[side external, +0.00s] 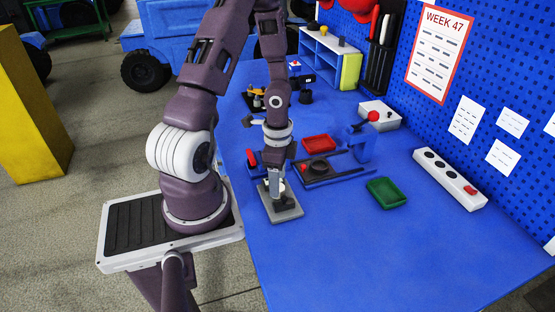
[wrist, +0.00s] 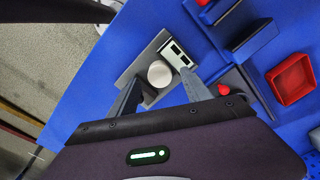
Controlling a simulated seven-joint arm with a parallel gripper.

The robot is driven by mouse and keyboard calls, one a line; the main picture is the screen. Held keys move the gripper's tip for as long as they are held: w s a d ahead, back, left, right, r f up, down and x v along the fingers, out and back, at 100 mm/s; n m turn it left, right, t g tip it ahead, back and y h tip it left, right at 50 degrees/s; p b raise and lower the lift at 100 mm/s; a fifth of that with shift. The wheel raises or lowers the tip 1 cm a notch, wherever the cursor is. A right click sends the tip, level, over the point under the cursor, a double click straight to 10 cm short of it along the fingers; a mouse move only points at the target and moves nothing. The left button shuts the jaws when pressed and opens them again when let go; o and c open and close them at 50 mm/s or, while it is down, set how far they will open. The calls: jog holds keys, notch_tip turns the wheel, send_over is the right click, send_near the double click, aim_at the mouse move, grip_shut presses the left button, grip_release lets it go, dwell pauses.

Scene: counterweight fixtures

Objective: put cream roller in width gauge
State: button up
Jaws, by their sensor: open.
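The cream roller (wrist: 160,73) shows in the wrist view as a pale round top over a grey plate (wrist: 133,69). Beside it is a pale bracket with two dark windows (wrist: 176,53); this fixture appears to be the width gauge. The roller is very close to the bracket; I cannot tell whether they touch. My gripper (wrist: 161,80) is open, with a fingertip on either side of the roller. In the side external view my gripper (side external: 275,184) points down over the grey plate (side external: 284,213), and its fingers mostly hide the roller.
A red tray (side external: 319,143) and a green tray (side external: 386,192) lie to the right. A dark fixture with a ring (side external: 320,167) stands close to my gripper, with a blue upright (side external: 361,146) behind. A white strip with dark knobs (side external: 449,177) lies by the pegboard. The front table is clear.

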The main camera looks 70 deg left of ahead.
notch_tip(320, 180, up, 12)
jog(key=s+d+r+n+t, duration=0.2)
jog(key=s+d+r+n, duration=0.1)
jog(key=d+r, duration=0.5)
jog(key=s+d+r+n+t, duration=0.3)
jog(key=d+r, duration=0.5)
jog(key=d, duration=0.1)
jog(key=shift+d+t, duration=0.3)
